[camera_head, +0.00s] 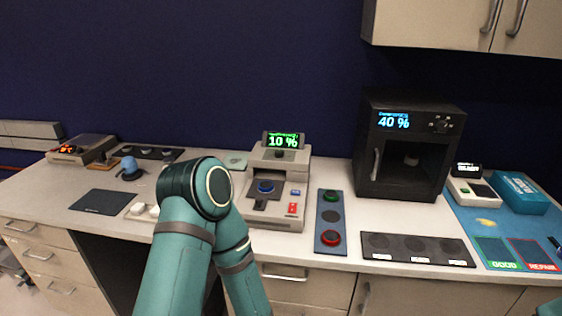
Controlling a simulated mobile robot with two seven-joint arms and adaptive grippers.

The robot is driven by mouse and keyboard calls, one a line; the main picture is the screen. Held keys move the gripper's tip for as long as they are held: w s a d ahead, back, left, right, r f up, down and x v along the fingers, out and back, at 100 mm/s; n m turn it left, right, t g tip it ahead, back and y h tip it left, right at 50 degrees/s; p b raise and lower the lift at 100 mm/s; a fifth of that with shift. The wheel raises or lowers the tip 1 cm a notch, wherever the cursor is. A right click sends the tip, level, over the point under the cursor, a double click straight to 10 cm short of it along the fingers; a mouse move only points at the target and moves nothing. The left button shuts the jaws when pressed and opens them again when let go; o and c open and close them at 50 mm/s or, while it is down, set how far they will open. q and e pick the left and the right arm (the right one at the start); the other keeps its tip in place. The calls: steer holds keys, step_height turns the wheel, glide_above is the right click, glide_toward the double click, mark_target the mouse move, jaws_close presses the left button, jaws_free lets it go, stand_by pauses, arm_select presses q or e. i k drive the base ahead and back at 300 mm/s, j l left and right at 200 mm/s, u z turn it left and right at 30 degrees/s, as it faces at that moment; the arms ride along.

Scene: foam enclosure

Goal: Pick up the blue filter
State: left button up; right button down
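A round blue disc (265,187) sits on the front of a beige machine (279,215) whose screen reads 10 %. A blue rounded piece (129,165) stands on a dark round base at the left of the counter. I cannot tell for sure which of these is the blue filter. My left arm rises in front of the counter, just left of the beige machine, and hides the counter behind it. Only a small teal bit of my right arm is at the bottom right corner.
A blue-grey strip (331,216) with green, dark and red discs lies right of the machine. A black tray (417,249) has dark round spots. A black oven-like box (406,147) reads 40 %. A blue mat (475,213) marked GOOD and REPAIR is at right. A dark pad (98,202) lies left.

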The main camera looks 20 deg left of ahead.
mark_target(265, 186)
steer(key=j+z, duration=0.15)
steer(key=z, duration=0.25)
steer(key=j+z, duration=0.1)
steer(key=z, duration=0.3)
steer(key=j+z, duration=0.15)
steer(key=z, duration=0.2)
steer(key=k+j+z, duration=0.2)
steer(key=j+z, duration=0.15)
steer(key=k+j+z, duration=0.35)
steer(key=i+j, duration=0.05)
steer(key=j, duration=0.05)
